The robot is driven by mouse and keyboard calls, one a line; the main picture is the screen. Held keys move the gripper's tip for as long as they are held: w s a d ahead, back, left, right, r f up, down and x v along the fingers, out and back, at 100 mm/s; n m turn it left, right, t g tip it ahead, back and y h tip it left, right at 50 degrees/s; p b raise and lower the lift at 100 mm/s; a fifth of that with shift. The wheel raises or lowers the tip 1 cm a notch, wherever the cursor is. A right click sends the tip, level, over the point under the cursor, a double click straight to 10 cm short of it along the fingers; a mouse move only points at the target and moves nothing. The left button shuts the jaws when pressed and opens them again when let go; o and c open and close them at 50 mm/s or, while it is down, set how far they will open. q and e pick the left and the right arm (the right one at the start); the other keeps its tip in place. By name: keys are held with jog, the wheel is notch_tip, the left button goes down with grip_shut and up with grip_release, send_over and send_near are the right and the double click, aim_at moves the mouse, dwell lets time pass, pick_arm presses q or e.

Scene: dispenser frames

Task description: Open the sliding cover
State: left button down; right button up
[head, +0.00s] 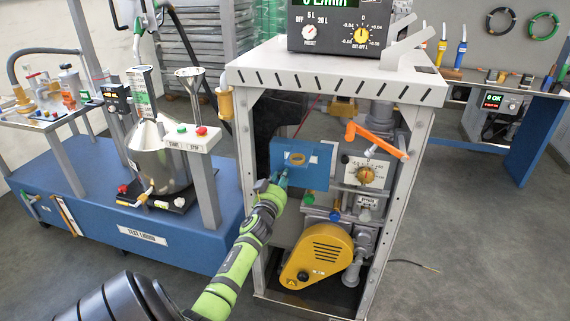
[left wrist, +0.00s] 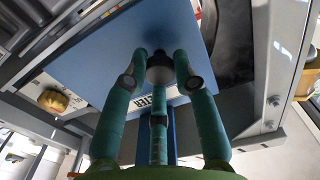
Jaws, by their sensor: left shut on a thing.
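The sliding cover is a blue panel (head: 312,166) inside the open front of the grey dispenser frame (head: 340,82). It carries a small yellow ring-like mark. In the left wrist view the blue panel (left wrist: 105,62) fills the upper middle. My left gripper (head: 280,180) is at the panel's lower left edge. Its green fingers are shut around a dark round knob (left wrist: 160,66) on the panel. The fingers hide part of the knob. I cannot tell how far the panel has slid. My right gripper is not in view.
A yellow motor guard (head: 318,255) sits low in the frame. A START/STOP post (head: 205,190) stands left of my arm, by the blue test bench (head: 95,215). Floor right of the frame is mostly clear.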

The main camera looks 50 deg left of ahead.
pick_arm(q)
jog(key=c, duration=1)
grip_release()
jog(key=v, duration=1.2)
jog(key=shift+s, duration=0.1)
